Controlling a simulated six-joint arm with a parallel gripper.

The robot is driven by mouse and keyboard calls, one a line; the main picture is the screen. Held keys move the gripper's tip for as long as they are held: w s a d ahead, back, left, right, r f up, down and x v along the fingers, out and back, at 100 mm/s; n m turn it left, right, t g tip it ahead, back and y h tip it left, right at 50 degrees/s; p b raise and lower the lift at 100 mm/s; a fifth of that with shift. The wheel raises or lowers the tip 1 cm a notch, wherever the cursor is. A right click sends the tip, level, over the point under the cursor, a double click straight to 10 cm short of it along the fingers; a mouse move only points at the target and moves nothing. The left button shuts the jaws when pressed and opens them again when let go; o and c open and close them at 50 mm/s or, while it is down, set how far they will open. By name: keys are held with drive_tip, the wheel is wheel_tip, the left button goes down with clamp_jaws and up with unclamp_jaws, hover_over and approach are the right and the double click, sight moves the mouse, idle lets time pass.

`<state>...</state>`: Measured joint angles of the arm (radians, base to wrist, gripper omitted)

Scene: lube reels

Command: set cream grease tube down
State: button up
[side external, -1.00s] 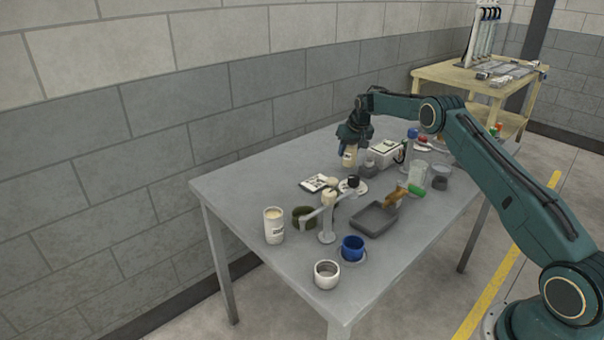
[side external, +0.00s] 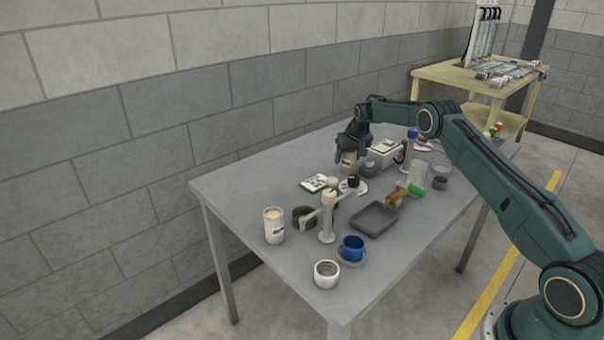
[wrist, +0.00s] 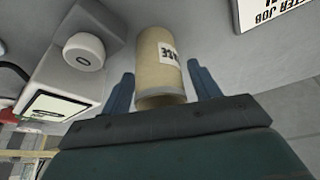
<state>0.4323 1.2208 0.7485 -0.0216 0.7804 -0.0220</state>
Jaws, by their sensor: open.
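The cream grease tube (side external: 348,163) is upright at the far part of the grey table, near the wall side. My gripper (side external: 350,149) is just above and around its upper part. In the wrist view the tube (wrist: 160,62), with its dark-lettered label, lies between the two blue fingers of my gripper (wrist: 162,85). The fingers are spread, with a narrow gap showing at the left one. The tube's base appears to be on the table, but the contact is too small to see clearly.
A printed card (side external: 318,183) lies nearer the camera.

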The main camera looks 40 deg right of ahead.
drive_tip(key=shift+r, duration=0.1)
drive_tip(key=shift+v, duration=0.95)
drive_tip(key=v, duration=1)
drive_tip(key=shift+s+r, duration=0.1)
drive_tip(key=shift+r, duration=0.05)
